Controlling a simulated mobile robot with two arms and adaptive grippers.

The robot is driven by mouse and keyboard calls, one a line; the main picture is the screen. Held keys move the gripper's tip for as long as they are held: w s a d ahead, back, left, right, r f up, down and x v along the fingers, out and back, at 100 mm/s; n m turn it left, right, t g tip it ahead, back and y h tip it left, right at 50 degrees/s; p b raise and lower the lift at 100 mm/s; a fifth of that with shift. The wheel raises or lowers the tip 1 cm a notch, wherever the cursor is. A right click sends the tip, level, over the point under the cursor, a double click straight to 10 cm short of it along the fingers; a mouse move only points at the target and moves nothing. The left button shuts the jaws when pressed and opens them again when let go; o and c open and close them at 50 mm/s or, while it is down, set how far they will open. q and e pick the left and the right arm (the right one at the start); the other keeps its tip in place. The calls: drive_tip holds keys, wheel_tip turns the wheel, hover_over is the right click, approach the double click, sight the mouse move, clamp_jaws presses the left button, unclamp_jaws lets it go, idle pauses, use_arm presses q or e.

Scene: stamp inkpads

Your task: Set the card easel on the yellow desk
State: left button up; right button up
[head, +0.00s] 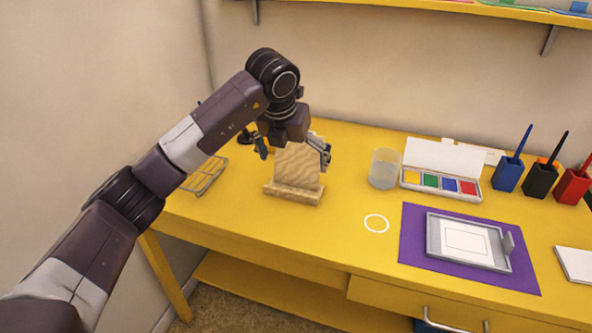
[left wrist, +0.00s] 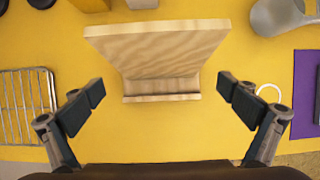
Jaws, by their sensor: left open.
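The card easel (head: 296,172) is a pale wooden stand with a leaning back board and a front ledge. It stands upright on the yellow desk (head: 237,239), towards its left end. In the left wrist view the easel (left wrist: 160,55) lies between and beyond my open fingers. My left gripper (head: 292,150) is open above the easel, one finger to each side of its board. My right gripper is not in view.
A wire rack (head: 205,176) stands left of the easel. To its right are a clear cup (head: 384,169), a white ring (head: 376,223), a paint box (head: 440,178) and a purple mat (head: 413,236) with a grey tray. Coloured pots stand far right. The desk front is clear near the easel.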

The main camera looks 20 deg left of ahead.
use_arm(q)
drive_tip(key=v, duration=0.6)
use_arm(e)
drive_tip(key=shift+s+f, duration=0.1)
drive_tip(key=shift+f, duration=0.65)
use_arm(q)
drive_tip(key=shift+c, duration=0.4)
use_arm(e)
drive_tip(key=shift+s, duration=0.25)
